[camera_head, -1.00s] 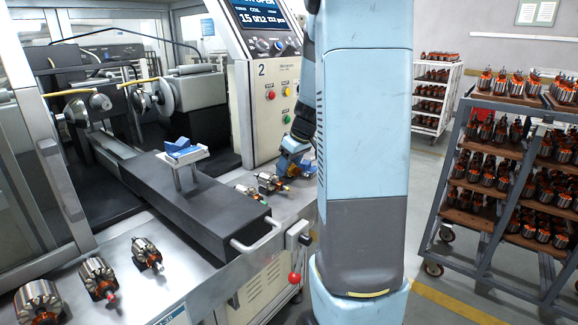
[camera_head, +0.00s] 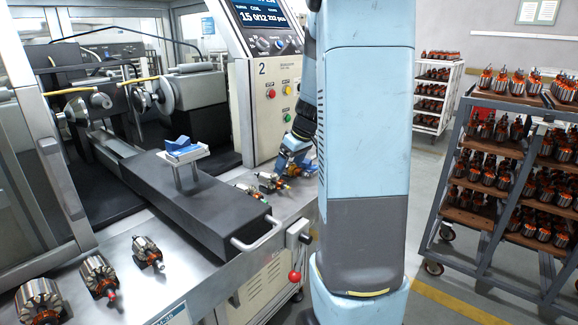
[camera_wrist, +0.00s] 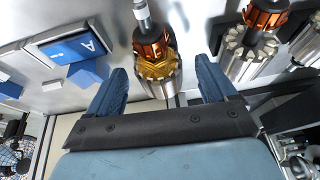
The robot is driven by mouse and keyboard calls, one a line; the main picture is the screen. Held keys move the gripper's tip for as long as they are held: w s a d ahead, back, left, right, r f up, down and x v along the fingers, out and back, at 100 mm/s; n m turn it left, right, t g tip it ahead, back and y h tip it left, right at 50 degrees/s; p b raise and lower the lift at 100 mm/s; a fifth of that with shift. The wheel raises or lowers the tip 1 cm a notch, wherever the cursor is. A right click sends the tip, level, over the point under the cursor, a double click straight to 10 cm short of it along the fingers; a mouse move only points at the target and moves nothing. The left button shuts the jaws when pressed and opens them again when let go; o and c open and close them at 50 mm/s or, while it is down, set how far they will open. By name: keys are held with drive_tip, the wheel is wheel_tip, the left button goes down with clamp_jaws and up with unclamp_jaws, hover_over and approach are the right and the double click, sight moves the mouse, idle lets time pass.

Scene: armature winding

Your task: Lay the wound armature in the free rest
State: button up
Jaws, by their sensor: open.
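My gripper (camera_wrist: 164,88) is open, with its two blue fingers apart on either side of an armature (camera_wrist: 158,62). That armature has an orange end, golden copper windings and a steel core; it lies between the fingers without visible grip. In the head view my gripper (camera_head: 289,160) is low over the right end of the bench, by a row of armatures (camera_head: 269,182). A blue rest (camera_head: 183,148) on a small stand over the dark slide looks empty. In the wrist view blue blocks (camera_wrist: 88,73) stand by a plate marked A (camera_wrist: 75,44).
A second armature (camera_wrist: 250,42) lies close to the right finger. Several armatures (camera_head: 99,274) lie at the bench's front left. The dark slide (camera_head: 215,212) with its handle (camera_head: 258,238) crosses the bench. A loaded rack (camera_head: 478,170) stands on the right.

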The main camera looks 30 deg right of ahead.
drive_tip(key=v, duration=1.3)
drive_tip(key=shift+s, duration=0.1)
idle(0.3)
